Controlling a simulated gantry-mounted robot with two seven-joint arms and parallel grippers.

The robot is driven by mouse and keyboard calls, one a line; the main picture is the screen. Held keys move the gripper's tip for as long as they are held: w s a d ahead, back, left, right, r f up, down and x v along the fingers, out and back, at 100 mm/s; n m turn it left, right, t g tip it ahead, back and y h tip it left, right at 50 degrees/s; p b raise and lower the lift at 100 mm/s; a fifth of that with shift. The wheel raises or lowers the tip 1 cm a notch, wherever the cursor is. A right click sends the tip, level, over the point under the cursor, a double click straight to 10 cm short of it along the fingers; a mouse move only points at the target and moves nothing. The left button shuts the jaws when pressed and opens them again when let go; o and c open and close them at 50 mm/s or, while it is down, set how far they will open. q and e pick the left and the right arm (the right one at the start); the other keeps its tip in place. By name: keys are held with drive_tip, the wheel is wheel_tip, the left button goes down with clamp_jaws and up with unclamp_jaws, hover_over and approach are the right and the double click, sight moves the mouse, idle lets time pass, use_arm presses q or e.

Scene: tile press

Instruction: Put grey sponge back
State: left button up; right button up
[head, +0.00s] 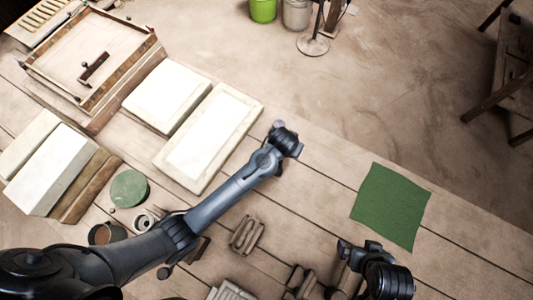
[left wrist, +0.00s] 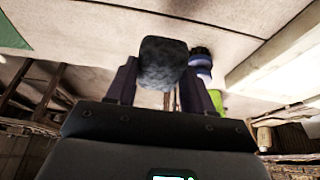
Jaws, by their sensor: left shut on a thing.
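The grey sponge (left wrist: 163,62), a dark speckled block, is held between the two fingers of my left gripper (left wrist: 160,85) in the left wrist view. In the head view my left gripper (head: 281,128) is beyond the right edge of the pale slab, over the planks. The sponge cannot be made out there. My right gripper (head: 350,247) is at the lower right, just below the green cloth, and its jaw opening is unclear.
A green cloth (head: 390,206) lies at right. Two pale slabs (head: 168,95) (head: 208,137) lie at upper left near a wooden frame (head: 148,50). A green disc (head: 130,188), a cup (head: 106,234) and wooden blocks (head: 247,235) stand at lower left and front. Planks between slab and cloth are clear.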

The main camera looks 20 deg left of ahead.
use_arm(q)
drive_tip(key=a+f, duration=0.1)
drive_tip(key=a, duration=0.2)
drive_tip(key=s+a+f, duration=0.1)
drive_tip(key=a+f, duration=0.1)
drive_tip(key=a, duration=0.1)
drive_tip(key=s+a+f, duration=0.1)
drive_tip(key=a+f, duration=0.1)
drive_tip(key=shift+s+a+f, duration=0.15)
drive_tip(key=shift+s+a, duration=0.1)
drive_tip(key=shift+a, duration=0.15)
drive_tip(key=shift+f+b, duration=0.35)
drive_tip(key=shift+f, duration=1.7)
drive_tip(key=shift+f, duration=0.1)
drive_tip(key=o, duration=1)
